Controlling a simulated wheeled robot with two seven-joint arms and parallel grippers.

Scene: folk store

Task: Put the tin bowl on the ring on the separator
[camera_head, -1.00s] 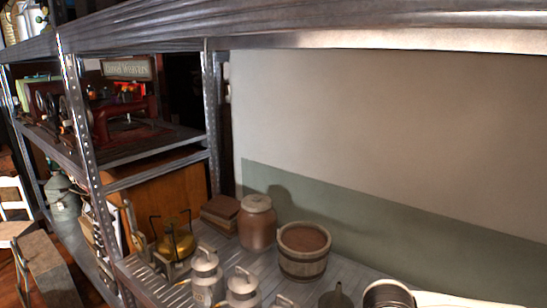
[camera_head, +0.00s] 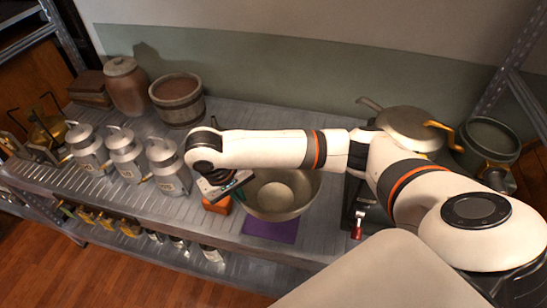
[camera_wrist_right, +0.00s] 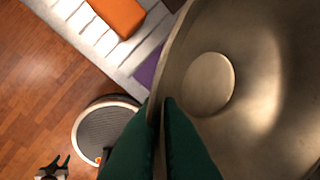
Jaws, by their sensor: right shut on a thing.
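The tin bowl (camera_head: 285,200) is a wide, shiny metal bowl, mouth up, over the front part of the shelf. My right gripper (camera_head: 243,182) is shut on its left rim. In the right wrist view the green fingers (camera_wrist_right: 162,135) pinch the rim, and the bowl's inside (camera_wrist_right: 255,70) fills the right. Whether the bowl touches the shelf is unclear. A dark stand with a red handle (camera_head: 357,228), possibly the separator, is just right of the bowl, partly behind my arm. I cannot make out its ring. A small pronged shape (camera_wrist_right: 52,168), perhaps my left gripper, is low left in the wrist view.
A purple mat (camera_head: 270,229) and an orange block (camera_head: 218,206) are by the bowl. Several milk cans (camera_head: 125,150) and a wooden bucket (camera_head: 178,100) stand left. A lidded pan (camera_head: 412,125) and a dark pot (camera_head: 488,145) are behind right. A metal post (camera_head: 520,45) rises there.

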